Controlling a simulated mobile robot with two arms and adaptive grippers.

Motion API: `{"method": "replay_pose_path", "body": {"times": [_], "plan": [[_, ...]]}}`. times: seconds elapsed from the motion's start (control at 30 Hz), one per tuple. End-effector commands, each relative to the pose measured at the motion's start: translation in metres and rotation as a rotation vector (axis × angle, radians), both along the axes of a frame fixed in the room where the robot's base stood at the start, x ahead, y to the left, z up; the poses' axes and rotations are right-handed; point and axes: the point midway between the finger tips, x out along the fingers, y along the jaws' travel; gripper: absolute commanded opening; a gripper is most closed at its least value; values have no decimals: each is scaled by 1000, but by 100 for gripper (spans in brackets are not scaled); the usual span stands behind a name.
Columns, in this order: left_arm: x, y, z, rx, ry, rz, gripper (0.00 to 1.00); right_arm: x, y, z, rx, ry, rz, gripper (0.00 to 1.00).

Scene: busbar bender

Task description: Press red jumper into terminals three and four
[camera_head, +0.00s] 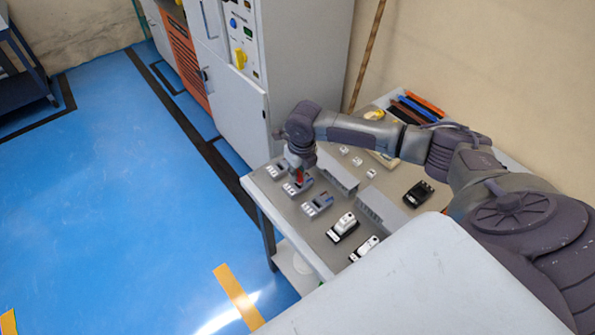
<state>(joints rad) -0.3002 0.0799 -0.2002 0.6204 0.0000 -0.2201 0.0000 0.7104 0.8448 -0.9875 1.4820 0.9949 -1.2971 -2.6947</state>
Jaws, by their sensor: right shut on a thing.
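My right gripper (298,172) points down over the left part of the table. It is shut on the red jumper (300,178), a small red piece at its fingertips. The red jumper is right at a grey terminal block (294,188), the middle one of a short row. Whether it touches or sits in the terminals cannot be told, and terminal numbers are too small to read. Another terminal block (317,205) stands nearer and one (276,171) farther left. My left gripper is not in view.
Grey slotted ducts (337,174) stand right behind the blocks. Black-and-white devices (343,227) and a black part (418,193) lie on the table (305,233). A grey cabinet (240,115) stands at the far left. The blue floor (120,190) is open.

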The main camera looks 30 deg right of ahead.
Motion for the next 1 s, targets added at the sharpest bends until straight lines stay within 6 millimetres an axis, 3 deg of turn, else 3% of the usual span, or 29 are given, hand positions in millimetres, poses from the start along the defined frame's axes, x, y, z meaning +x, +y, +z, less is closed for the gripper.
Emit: {"method": "replay_pose_path", "body": {"times": [1.0], "plan": [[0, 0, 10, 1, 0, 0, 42, 0, 0, 1, 1, -1, 0, 0]]}}
